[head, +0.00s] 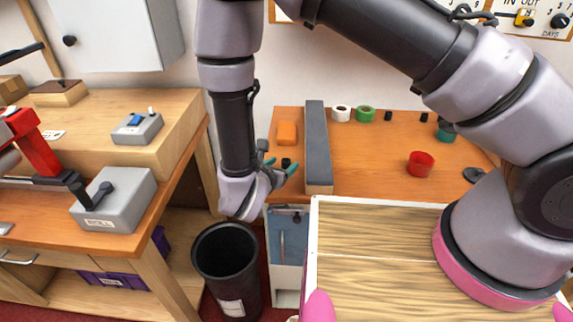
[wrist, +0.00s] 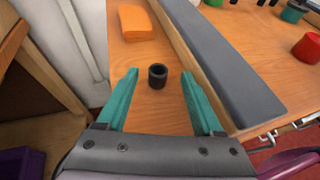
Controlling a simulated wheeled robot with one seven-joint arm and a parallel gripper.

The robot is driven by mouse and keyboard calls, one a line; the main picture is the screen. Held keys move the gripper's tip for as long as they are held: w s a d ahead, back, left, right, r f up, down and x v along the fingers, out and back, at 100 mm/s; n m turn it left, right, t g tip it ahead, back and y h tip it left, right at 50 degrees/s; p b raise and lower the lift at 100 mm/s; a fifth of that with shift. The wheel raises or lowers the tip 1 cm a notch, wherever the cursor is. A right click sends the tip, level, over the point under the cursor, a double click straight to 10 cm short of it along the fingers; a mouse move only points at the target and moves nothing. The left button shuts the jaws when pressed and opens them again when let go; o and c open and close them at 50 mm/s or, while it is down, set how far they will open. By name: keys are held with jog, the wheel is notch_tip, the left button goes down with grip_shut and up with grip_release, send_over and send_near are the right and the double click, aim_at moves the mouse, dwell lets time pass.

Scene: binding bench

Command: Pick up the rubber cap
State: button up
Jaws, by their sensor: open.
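The rubber cap (wrist: 157,76) is a small black cylinder with a hollow top, upright on the orange-brown wooden bench. In the wrist view it stands between and slightly beyond the tips of my open gripper (wrist: 160,85), whose teal fingers do not touch it. In the head view the cap (head: 286,163) shows as a small dark shape beside the teal fingers of my gripper (head: 279,167), at the bench's left end. My gripper is empty.
A long grey-topped bar (wrist: 225,60) stands close on the right of the cap. An orange block (wrist: 135,22) lies behind it. A red cup (head: 420,164) and tape rolls are farther right. A black bin (head: 226,262) stands below the bench edge.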

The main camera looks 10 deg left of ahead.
aim_at(286, 161)
jog(key=x, duration=0.4)
jog(key=shift+a+f, duration=0.1)
grip_shut()
